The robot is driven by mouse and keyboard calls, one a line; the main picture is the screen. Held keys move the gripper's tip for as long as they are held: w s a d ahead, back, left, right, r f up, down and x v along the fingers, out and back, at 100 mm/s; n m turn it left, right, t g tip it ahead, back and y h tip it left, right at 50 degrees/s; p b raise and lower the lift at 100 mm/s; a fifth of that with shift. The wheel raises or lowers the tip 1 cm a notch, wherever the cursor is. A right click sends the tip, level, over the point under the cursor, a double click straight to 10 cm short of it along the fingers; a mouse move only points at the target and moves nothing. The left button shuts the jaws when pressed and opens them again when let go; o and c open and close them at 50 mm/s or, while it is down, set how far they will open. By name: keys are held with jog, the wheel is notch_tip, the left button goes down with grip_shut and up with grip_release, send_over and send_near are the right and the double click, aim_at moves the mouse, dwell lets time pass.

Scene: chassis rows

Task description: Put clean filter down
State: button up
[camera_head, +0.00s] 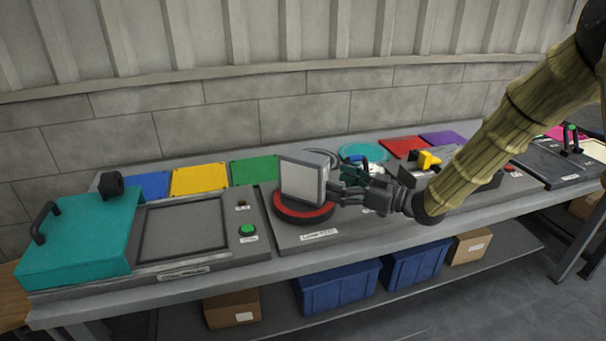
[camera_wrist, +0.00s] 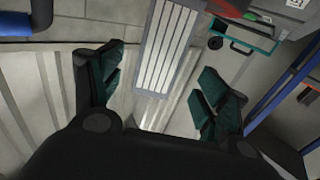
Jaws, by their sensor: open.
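The filter (camera_head: 304,178), a light grey square block with a pale framed face, stands upright on a round black base with a red ring (camera_head: 303,209). My gripper (camera_head: 347,190) is just to the right of the filter, level with its lower half. In the wrist view the filter's white slatted side (camera_wrist: 167,48) lies ahead, between the two green-padded fingers (camera_wrist: 160,85). The fingers are spread with gaps to the filter on both sides. I cannot tell whether the filter's underside rests fully on the base.
A teal-lidded station with a recessed grey plate (camera_head: 183,230) and green button (camera_head: 247,230) is at left. Blue, yellow and green mats line the back. A teal disc (camera_head: 362,152) and yellow part (camera_head: 428,160) sit behind my arm. Blue bins (camera_head: 338,290) are below.

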aim_at(308, 173)
jog(key=shift+p+x, duration=0.5)
jog(key=shift+x, duration=4.25)
jog(key=shift+w+f, duration=0.1)
jog(key=c, duration=1.3)
jog(key=shift+c, duration=0.2)
